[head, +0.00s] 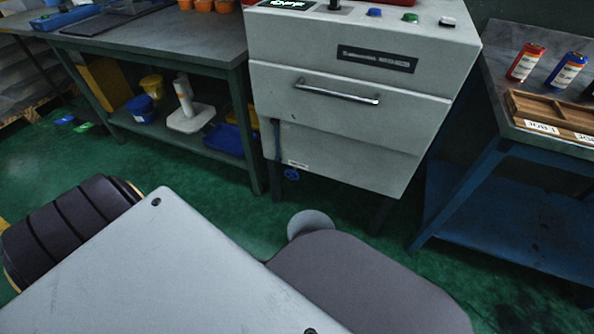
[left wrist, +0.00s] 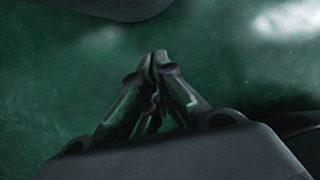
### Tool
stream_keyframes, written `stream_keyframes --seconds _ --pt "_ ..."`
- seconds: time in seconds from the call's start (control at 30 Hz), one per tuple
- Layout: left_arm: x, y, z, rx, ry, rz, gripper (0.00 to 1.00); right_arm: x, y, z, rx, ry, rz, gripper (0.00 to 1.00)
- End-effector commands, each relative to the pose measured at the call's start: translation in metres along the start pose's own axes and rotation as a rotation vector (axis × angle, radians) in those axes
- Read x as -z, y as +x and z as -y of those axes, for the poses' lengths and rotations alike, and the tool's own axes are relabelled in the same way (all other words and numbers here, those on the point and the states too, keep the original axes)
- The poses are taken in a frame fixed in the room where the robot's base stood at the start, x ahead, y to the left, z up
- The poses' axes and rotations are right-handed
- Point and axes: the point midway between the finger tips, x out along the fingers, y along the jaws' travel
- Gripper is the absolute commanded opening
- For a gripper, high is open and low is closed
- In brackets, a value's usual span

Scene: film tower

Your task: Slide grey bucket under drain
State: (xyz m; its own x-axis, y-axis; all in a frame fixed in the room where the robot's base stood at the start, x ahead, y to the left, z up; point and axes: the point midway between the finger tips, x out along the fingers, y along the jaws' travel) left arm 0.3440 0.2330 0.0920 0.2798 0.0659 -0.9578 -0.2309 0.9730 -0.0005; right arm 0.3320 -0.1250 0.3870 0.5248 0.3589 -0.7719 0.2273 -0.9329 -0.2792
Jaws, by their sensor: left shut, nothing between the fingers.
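The grey cabinet (head: 350,90) stands at the back centre, with a bar handle (head: 337,91) across its front. A blue valve (head: 291,174) hangs at its lower left below a small white label, likely the drain. A light grey round shape (head: 310,222) shows on the floor side of the cabinet, partly hidden by my body. I cannot tell whether it is the grey bucket; no other grey bucket is clear. In the left wrist view, my left gripper (left wrist: 160,58) is shut and empty over green floor. My right gripper is not in view.
A workbench (head: 160,45) at left has a lower shelf with a blue tub (head: 140,107), a yellow tub (head: 153,85) and a blue tray (head: 222,141). A blue-legged table (head: 470,185) stands at right. Green floor lies open before the cabinet.

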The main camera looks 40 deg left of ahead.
Motion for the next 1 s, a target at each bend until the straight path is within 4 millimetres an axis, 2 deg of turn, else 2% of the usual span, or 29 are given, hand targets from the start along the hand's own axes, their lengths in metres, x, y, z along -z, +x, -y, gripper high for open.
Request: stream_keyframes --seconds 0.2,0.6,1.0 --pt "-0.003 0.015 0.0 -0.001 -0.001 0.001 0.0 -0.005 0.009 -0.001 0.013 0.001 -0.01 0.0" --pt "-0.032 0.023 0.0 -0.001 0.0 0.0 0.0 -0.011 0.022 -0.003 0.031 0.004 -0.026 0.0" --pt "-0.038 0.024 0.0 0.0 0.0 0.0 0.0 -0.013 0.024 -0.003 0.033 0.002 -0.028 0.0"
